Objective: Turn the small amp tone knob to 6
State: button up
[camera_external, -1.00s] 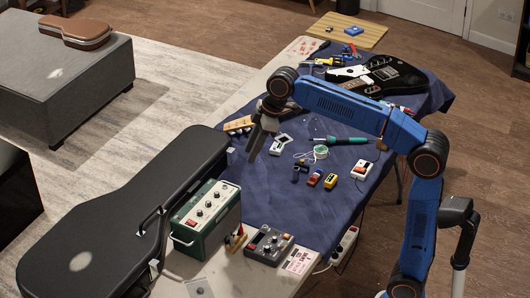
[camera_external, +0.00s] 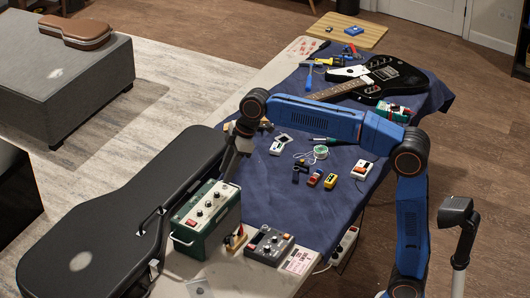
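The small amp (camera_external: 222,219) is a green box with a pale top panel (camera_external: 203,206) carrying several dark knobs. It stands at the front left of the table, beside the black guitar case. Which knob is the tone knob, and where it points, is too small to tell. My gripper (camera_external: 229,172) points down just above the amp's back edge, near the far end of the panel. It looks apart from the knobs, though contact is hard to judge. Its fingers are too small and dark to show whether they are open or shut.
A black guitar case (camera_external: 95,225) lies left of the amp. A grey pedal with knobs (camera_external: 269,244) sits to its right.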

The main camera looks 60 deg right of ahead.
aim_at(217, 193)
jog(key=x, duration=0.7)
jog(key=shift+f, duration=0.2)
grip_shut()
